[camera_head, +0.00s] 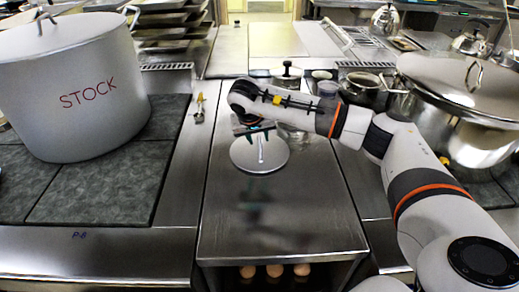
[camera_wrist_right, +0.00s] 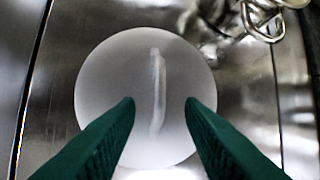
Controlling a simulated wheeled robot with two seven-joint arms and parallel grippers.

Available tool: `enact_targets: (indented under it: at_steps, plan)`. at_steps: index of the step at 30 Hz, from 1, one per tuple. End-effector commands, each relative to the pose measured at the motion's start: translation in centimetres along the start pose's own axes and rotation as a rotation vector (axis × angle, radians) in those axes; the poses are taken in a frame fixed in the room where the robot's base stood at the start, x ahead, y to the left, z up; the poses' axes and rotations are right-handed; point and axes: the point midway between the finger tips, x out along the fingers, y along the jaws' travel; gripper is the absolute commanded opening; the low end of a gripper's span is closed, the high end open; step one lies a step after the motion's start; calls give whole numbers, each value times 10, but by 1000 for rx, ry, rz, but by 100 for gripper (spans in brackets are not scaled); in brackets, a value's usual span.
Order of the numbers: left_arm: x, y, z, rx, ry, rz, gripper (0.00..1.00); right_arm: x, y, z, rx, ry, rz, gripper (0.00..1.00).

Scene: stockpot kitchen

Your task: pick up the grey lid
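The grey lid (camera_head: 259,154) is a round flat disc with a raised bar handle, lying on the steel counter in the middle of the head view. In the right wrist view the lid (camera_wrist_right: 110,85) fills the middle, and its handle (camera_wrist_right: 157,92) runs nearly upright between the fingers. My right gripper (camera_head: 258,132) is above the lid. Its green fingers (camera_wrist_right: 160,103) are apart, one on each side of the handle, with nothing between them touching. How high the fingertips are above the lid is hard to tell. My left gripper is not in view.
A big white STOCK pot (camera_head: 70,95) stands on dark tiles at the left. A large steel pot (camera_head: 470,100) stands at the right. Small steel pots (camera_head: 362,88) are behind my right arm. The counter (camera_head: 280,220) in front of the lid is clear.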

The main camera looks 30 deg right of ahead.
Motion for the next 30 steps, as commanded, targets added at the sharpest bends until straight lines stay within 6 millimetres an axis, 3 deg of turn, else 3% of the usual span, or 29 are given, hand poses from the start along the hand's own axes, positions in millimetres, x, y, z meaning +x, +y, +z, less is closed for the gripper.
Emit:
enact_targets:
  at_steps: [6,14,21,30]
  plan:
    - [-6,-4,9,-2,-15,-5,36,26,0,-1,-1,1,0,35]
    - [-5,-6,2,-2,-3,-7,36,28,0,-1,-1,0,1,35]
    - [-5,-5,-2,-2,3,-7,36,28,0,-1,-1,0,1,0]
    - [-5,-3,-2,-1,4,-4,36,28,0,-1,-1,0,1,0]
